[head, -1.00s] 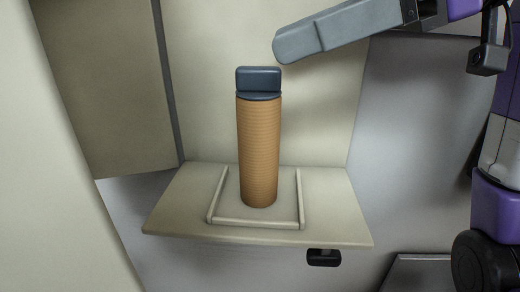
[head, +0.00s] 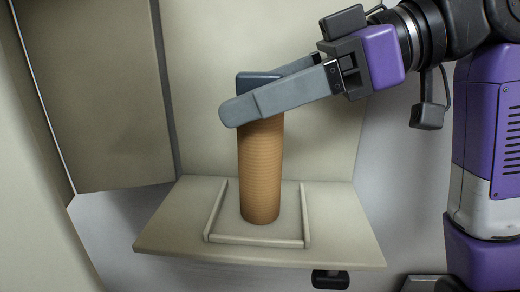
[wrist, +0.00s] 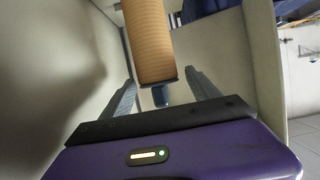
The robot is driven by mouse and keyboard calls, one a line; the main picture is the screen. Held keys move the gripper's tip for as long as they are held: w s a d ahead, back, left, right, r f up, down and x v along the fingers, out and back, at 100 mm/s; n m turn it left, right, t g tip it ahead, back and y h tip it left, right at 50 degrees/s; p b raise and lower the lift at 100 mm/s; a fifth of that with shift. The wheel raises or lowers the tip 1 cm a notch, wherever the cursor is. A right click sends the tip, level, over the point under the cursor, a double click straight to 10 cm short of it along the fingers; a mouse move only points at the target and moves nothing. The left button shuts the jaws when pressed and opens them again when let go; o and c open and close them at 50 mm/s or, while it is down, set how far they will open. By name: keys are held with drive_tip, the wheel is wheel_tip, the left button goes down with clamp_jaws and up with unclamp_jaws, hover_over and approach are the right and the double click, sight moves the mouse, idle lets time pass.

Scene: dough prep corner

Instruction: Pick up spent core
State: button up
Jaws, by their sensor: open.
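The spent core is probably the tan ribbed cylinder (head: 262,170) with a dark blue-grey cap and upright tab (head: 258,78). It stands upright on a beige shelf (head: 165,235), inside a raised U-shaped rim. My gripper (head: 250,95) is open at the top of it. One finger passes in front of the tab and hides its lower part; the other goes behind it. In the wrist view the cylinder (wrist: 149,40) and tab (wrist: 160,96) show between my open fingers (wrist: 160,80), with gaps on both sides.
A beige panel (head: 100,100) stands open at the left, and a beige wall rises behind the core. A small black part (head: 330,279) sits under the shelf's front edge. The shelf is otherwise bare.

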drive_tip(key=x, duration=0.2)
drive_tip(key=shift+a+f, duration=0.1)
drive_tip(key=shift+a, duration=0.2)
clamp_jaws()
